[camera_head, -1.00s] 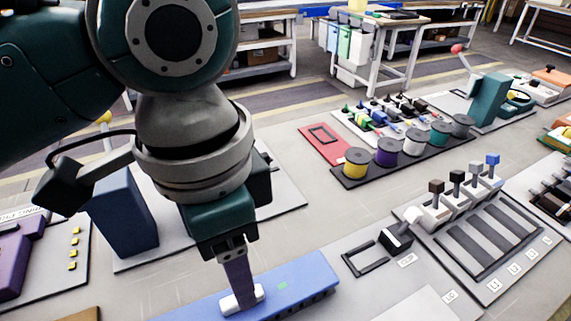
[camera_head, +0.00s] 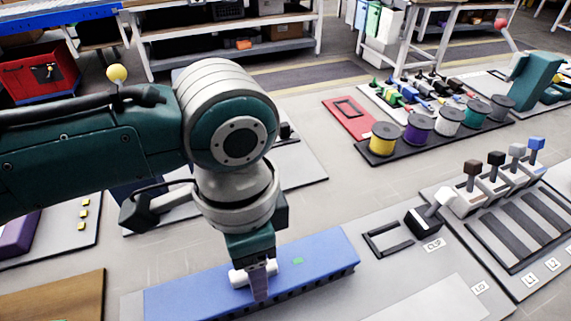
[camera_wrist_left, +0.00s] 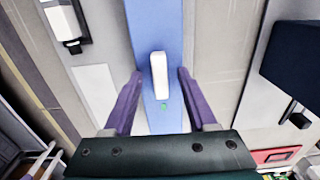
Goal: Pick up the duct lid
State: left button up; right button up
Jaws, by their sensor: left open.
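The long blue duct lid (camera_head: 325,257) lies along the front of the bench on a slotted blue duct, with a white handle (camera_head: 240,277) and a small green mark on top. In the left wrist view the lid (camera_wrist_left: 157,25) runs up the picture, and its white handle (camera_wrist_left: 158,75) stands between my fingers. My left gripper (camera_head: 259,285) points down at the handle; its purple fingers (camera_wrist_left: 160,76) are open, one on each side of the handle, with a visible gap to each. My right gripper is not in view.
A black frame with the label CLIP (camera_head: 388,240) lies right of the lid. Coloured spools (camera_head: 384,139) stand further back, and a lever panel (camera_head: 500,190) is at the right. A brown board (camera_head: 55,297) is at the front left. Bare bench lies behind the lid.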

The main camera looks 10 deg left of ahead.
pick_arm(q)
jog(key=shift+c, duration=0.3)
grip_shut()
dwell(1.1)
